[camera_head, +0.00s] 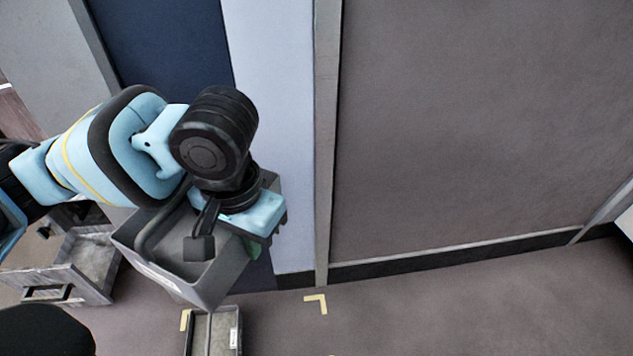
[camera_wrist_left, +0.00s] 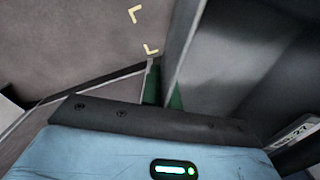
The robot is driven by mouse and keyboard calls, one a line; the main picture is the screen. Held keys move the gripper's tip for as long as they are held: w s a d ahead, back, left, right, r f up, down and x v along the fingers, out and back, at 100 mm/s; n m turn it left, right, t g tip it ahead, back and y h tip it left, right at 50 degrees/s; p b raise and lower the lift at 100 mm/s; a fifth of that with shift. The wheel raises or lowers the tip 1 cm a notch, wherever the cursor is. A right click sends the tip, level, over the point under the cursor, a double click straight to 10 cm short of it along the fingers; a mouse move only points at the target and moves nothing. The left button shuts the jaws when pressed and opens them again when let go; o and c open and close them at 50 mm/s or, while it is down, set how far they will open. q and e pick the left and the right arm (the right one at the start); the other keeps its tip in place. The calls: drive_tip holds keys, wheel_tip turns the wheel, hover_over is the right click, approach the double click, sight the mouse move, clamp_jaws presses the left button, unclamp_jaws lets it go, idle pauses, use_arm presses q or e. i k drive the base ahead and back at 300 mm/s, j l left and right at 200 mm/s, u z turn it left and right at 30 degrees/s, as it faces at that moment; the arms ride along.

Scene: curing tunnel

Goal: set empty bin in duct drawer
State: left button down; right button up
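A grey open-topped bin (camera_head: 179,278) hangs from my left gripper (camera_head: 252,246) in the head view, tilted, and its visible inside looks empty. In the left wrist view, the green finger pads of my left gripper (camera_wrist_left: 164,90) sit on both sides of the wall of the bin (camera_wrist_left: 187,48). The gripper is shut on this wall. A grey drawer (camera_head: 84,284) with a dark handle stands pulled open at the lower left, to the left of the bin. Its floor shows bare where visible. My right gripper is not in view.
A second grey tray with a divider (camera_head: 212,346) lies on the floor below the held bin. Yellow corner marks (camera_head: 317,301) are on the floor. A large grey-brown panel (camera_head: 480,130) and a pale post (camera_head: 270,130) stand behind. The floor at the right is clear.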

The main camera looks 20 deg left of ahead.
sight(90, 267)
drive_tip(key=k+j, duration=0.15)
drive_tip(key=j, duration=0.2)
drive_tip(key=k+j, duration=0.15)
drive_tip(key=j, duration=0.2)
drive_tip(key=k+j, duration=0.2)
drive_tip(key=j, duration=0.15)
drive_tip(key=k+j, duration=0.15)
drive_tip(key=j, duration=0.2)
drive_tip(key=k+j, duration=0.15)
drive_tip(key=j, duration=0.2)
drive_tip(key=k+j, duration=0.1)
drive_tip(key=j, duration=1.05)
drive_tip(key=i+j, duration=0.15)
drive_tip(key=j, duration=0.7)
drive_tip(key=i, duration=0.05)
